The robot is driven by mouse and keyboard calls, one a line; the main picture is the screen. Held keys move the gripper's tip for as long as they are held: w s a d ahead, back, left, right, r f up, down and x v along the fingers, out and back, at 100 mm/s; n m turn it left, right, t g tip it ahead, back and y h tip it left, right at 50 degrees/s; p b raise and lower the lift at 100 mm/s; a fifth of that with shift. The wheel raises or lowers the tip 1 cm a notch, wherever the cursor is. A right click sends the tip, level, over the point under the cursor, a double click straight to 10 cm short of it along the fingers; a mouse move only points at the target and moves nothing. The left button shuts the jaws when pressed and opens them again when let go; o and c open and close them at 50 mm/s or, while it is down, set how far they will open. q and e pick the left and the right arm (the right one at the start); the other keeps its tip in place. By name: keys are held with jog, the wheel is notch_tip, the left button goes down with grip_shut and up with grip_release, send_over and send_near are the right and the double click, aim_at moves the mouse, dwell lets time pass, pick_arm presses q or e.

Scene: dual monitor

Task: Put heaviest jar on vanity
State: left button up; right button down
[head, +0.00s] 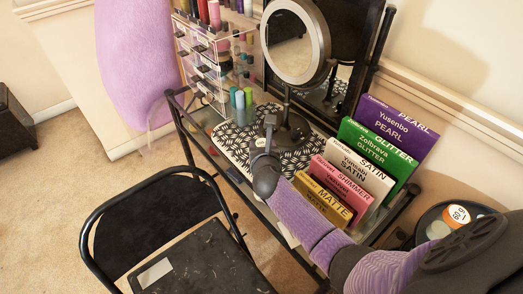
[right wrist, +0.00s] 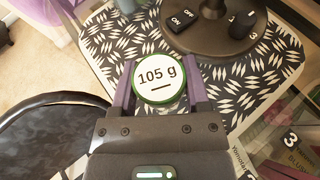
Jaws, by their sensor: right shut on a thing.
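My right gripper (head: 268,142) reaches over the vanity (head: 188,118) from the lower right. In the right wrist view its two purple fingers (right wrist: 159,88) are shut on a round jar (right wrist: 157,78) with a green rim and a white lid reading "105 g". The jar is over the black-and-white patterned mat; I cannot tell whether it touches it. Another jar (head: 457,214), with an orange and white lid that seems to read "50", is in a dark round holder at the right. A pale jar-like thing (head: 438,230) is beside it, partly hidden. My left gripper is not in view.
A round mirror (head: 296,45) stands on the mat, its base close beyond my gripper. Coloured boxes (head: 350,180) stand in a row at the right. A clear drawer organiser (head: 205,60) is at the back left. A black chair (head: 160,220) stands in front.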

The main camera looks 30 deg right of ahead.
jog(key=shift+c, duration=1.3)
grip_release()
jog(key=shift+o, duration=1)
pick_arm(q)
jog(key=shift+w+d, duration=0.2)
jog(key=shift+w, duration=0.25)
pick_arm(e)
jog(key=shift+s+r, duration=0.1)
jog(key=shift+r, duration=0.2)
jog(key=p+v, duration=0.4)
jog(key=v, duration=0.2)
jog(key=shift+s+a+r, duration=0.1)
jog(key=shift+r, duration=0.2)
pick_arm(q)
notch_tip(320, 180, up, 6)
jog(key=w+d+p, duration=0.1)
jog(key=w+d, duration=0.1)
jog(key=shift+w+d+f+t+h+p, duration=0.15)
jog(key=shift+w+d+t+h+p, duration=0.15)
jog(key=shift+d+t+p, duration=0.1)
pick_arm(e)
jog(key=v, duration=0.5)
jog(key=shift+s+a+f, duration=0.15)
jog(key=shift+a+f, duration=0.05)
jog(key=shift+f, duration=0.1)
